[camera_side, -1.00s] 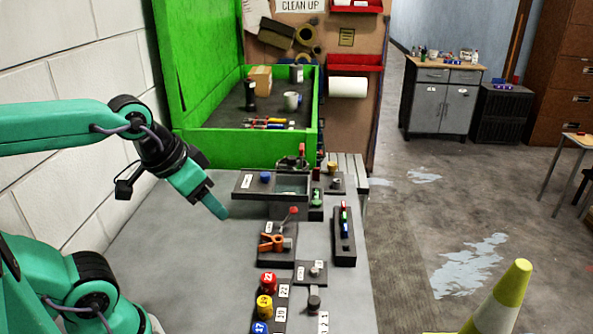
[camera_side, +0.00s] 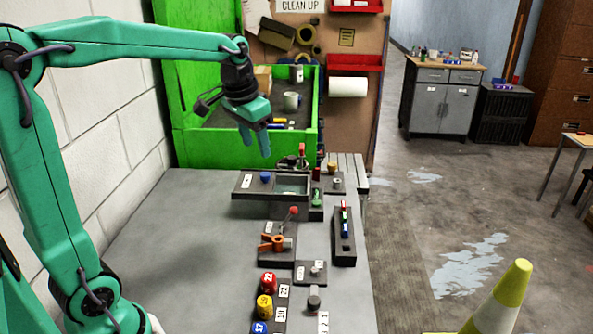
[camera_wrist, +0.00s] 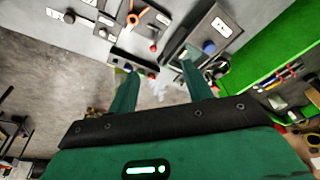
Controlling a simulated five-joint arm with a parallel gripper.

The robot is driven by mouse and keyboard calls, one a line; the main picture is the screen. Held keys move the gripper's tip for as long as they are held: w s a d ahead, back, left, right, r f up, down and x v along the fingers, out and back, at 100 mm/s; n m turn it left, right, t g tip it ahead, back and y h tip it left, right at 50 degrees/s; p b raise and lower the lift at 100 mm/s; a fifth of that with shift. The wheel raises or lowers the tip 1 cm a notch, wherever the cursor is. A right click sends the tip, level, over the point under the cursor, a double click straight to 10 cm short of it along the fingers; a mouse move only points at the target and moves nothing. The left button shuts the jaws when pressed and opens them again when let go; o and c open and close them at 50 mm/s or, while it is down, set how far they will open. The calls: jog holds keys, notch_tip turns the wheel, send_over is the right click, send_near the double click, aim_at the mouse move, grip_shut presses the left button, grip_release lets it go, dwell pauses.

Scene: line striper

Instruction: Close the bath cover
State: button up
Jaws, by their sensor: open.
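The bath (camera_side: 293,190) is a dark low box on the grey bench; its right part stands open with pale liquid or lining inside. The flat dark bath cover (camera_side: 247,190), with a blue knob (camera_side: 265,176) and a white label, lies over the left side. In the wrist view the cover (camera_wrist: 207,29) and blue knob (camera_wrist: 208,46) show beyond the right finger, which partly hides the bath's opening. My gripper (camera_side: 255,146) is open and empty, above and behind the cover, apart from it. Its two fingers also show in the wrist view (camera_wrist: 160,72).
A green-walled box (camera_side: 215,150) stands behind the bath. An orange clamp (camera_side: 272,243), a dark rack (camera_side: 344,240) and numbered knobs (camera_side: 265,305) sit in front. A small red-topped fixture (camera_side: 302,155) stands behind the bath's right side. The bench's left part is clear.

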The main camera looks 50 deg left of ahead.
jog(key=w+a+f+g, duration=0.1)
jog(key=w+a+f, duration=0.3)
jog(key=w+a, duration=0.3)
jog(key=g, duration=0.2)
send_over(265, 173)
jog(key=shift+h, duration=0.3)
notch_tip(265, 173, down, 6)
jog(key=shift+s+d+f, duration=0.1)
jog(key=shift+d, duration=0.05)
jog(key=shift+f, duration=0.1)
jog(key=shift+f, duration=0.15)
jog(key=shift+f, duration=3.75)
grip_shut()
jog(key=w+d, duration=0.7)
jog(key=w, duration=0.1)
jog(key=shift+d, duration=0.3)
